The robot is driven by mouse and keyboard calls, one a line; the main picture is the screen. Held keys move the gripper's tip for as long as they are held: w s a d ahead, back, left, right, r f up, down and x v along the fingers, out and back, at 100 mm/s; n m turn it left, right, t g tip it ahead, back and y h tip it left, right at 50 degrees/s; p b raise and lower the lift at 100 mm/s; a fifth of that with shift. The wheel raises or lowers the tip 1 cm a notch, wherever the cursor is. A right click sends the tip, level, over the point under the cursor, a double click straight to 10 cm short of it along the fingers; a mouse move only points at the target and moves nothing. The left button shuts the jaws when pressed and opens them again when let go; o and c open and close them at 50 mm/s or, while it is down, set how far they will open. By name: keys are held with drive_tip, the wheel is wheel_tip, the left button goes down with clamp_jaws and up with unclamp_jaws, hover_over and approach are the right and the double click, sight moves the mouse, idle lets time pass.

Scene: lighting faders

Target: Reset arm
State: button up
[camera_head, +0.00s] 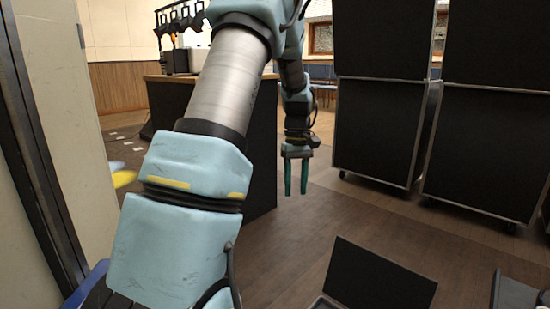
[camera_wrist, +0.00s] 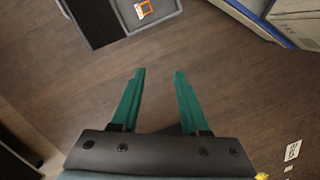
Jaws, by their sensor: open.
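My gripper (camera_head: 296,175) hangs from my light blue arm, pointing down over the wooden floor in the head view. Its two green fingers are apart with nothing between them. The wrist view shows the same open, empty gripper (camera_wrist: 157,75) above bare floorboards. No lighting faders can be made out in either view. My arm covers the middle left of the head view and hides part of what stands behind it.
Large black wheeled cases (camera_head: 379,125) stand at the right. A dark counter (camera_head: 262,150) stands behind my arm. An open black case (camera_head: 375,280) lies on the floor at the front; a grey tray (camera_wrist: 162,14) shows in the wrist view. The floor (camera_head: 310,220) between is clear.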

drive_tip(key=s+a+r+m+t+p, duration=0.25)
drive_tip(key=s+a, duration=0.35)
drive_tip(key=s, duration=0.3)
drive_tip(key=s+a+r+m+t+p, duration=0.1)
drive_tip(key=s+a+r+m+p, duration=0.15)
drive_tip(key=s+a, duration=0.6)
wheel_tip(320, 180, up, 36)
drive_tip(key=s+d+p, duration=0.1)
drive_tip(key=d+p, duration=0.1)
drive_tip(key=p, duration=3.4)
